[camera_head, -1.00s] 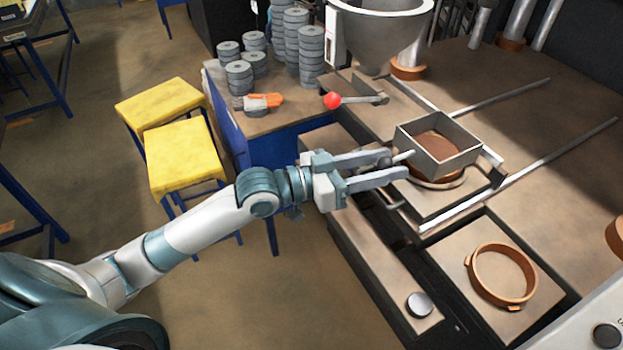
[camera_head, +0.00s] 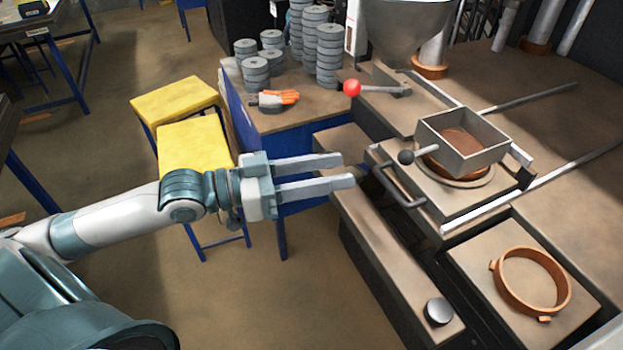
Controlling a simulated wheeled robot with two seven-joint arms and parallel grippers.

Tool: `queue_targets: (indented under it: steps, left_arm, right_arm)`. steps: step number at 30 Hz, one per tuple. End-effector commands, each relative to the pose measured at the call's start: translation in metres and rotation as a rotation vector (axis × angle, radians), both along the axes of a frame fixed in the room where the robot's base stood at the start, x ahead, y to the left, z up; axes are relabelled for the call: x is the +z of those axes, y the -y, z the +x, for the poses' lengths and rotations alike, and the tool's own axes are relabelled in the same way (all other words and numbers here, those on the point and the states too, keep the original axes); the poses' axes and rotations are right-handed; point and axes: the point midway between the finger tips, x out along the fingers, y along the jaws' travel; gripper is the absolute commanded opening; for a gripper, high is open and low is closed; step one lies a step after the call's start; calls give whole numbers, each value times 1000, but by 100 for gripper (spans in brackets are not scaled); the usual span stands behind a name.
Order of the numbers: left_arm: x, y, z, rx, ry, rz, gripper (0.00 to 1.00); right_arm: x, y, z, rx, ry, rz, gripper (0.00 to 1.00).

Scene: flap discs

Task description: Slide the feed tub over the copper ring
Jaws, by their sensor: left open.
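The feed tub (camera_head: 489,158) is a square grey open-topped box with brown material visible inside. A rod with a dark ball knob (camera_head: 406,157) sticks out from its left side. The tub sits above a copper ring (camera_head: 460,179) on a raised plate and hides most of that ring. Only the ring's near edge shows below the tub. My left gripper (camera_head: 346,170) is open and empty, its fingers pointing right. Its fingertips are apart from the knob, a short way to its left. My right gripper is not in view.
Another copper ring (camera_head: 500,292) lies on the plate at lower right. A looped handle (camera_head: 396,190) sits on the ring plate's left edge. A red-knobbed lever (camera_head: 352,88) and a hopper (camera_head: 410,35) stand behind. Grey disc stacks and yellow stools (camera_head: 195,146) are to the left.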

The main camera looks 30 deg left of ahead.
Motion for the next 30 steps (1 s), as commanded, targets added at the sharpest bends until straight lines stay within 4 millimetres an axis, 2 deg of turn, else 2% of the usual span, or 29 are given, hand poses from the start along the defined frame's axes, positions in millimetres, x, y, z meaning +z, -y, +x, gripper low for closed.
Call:
queue_targets:
  steps: [12,30]
  left_arm:
    - [-1,-20,-18,1,-1,2,43]
    - [0,-22,-20,-1,1,1,43]
  right_arm:
    - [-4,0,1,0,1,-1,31]
    - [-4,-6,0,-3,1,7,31]
